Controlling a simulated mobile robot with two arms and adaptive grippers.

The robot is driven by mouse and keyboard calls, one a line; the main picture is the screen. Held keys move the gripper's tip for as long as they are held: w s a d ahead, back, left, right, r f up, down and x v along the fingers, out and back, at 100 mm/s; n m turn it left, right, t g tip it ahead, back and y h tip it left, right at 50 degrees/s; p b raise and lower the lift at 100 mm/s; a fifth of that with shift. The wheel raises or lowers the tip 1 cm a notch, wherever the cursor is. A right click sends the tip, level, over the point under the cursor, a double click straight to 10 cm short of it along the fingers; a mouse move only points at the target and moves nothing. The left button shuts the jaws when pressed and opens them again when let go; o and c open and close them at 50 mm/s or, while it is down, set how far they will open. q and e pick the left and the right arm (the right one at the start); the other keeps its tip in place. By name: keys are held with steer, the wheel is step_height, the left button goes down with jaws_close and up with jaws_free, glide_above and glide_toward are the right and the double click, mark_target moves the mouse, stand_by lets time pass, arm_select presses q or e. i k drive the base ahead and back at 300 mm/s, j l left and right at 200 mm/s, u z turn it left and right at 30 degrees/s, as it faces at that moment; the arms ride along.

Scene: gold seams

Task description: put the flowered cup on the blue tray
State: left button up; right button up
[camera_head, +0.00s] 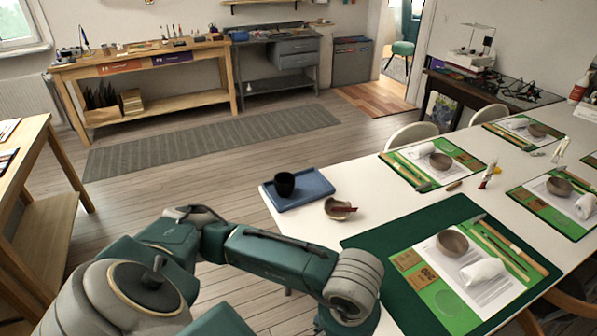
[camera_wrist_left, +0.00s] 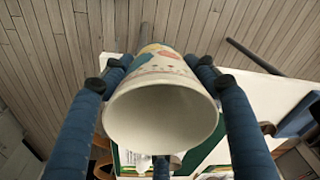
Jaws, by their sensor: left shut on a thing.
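The flowered cup (camera_wrist_left: 160,112) is pale with coloured patches on its outside, and its open mouth faces the camera in the left wrist view. My left gripper (camera_wrist_left: 158,76) is shut on it, with dark blue fingers along both sides. In the head view my left arm reaches to the near edge of the white table, and its gripper and the cup are hidden or out of frame. The blue tray (camera_head: 319,184) lies at the table's left corner, with a black cup (camera_head: 285,184) standing on it. My right gripper is not in view.
More place settings lie beyond. The tray's right part is bare.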

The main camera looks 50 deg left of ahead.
mark_target(311, 185)
steer(key=i+j, duration=0.15)
steer(key=j, duration=0.25)
steer(key=i+j, duration=0.15)
steer(key=j, duration=0.25)
steer(key=i+j, duration=0.2)
steer(key=j, duration=0.2)
steer(key=i+j, duration=0.15)
steer(key=j, duration=0.25)
steer(key=i+j, duration=0.15)
steer(key=j, duration=0.25)
steer(key=i+j, duration=0.15)
steer(key=j, duration=0.25)
steer(key=i+j, duration=0.15)
steer(key=j, duration=0.25)
